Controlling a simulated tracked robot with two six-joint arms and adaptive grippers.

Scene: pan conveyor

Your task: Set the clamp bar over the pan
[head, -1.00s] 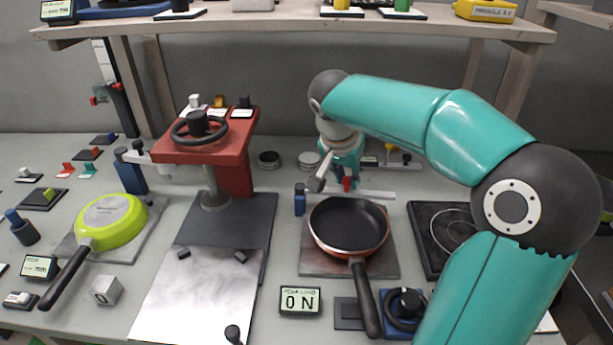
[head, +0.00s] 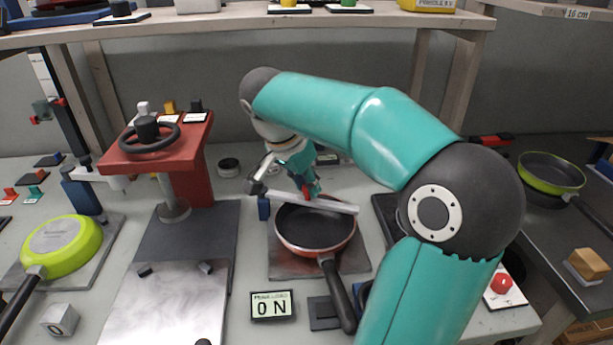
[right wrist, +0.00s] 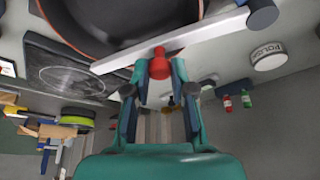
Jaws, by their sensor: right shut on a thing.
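The clamp bar (head: 335,205) is a flat silver bar with a red knob. It lies aslant across the rear part of the black pan (head: 312,232), which has an orange-red rim and rests on a dark plate. The bar's left end is near a blue post (head: 264,208). My right gripper (head: 309,188) is shut on the bar's red knob. In the right wrist view the fingers (right wrist: 157,80) sit on both sides of the knob (right wrist: 160,64), and the bar (right wrist: 200,36) crosses the edge of the pan (right wrist: 135,15). My left gripper is not in view.
A display reading "ON" (head: 272,305) stands in front of the pan. A red press with a handwheel (head: 148,140) stands left, beside a lime pan (head: 62,245). A dark hob (right wrist: 70,70) lies beside the pan. A wooden shelf (head: 230,25) spans the back.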

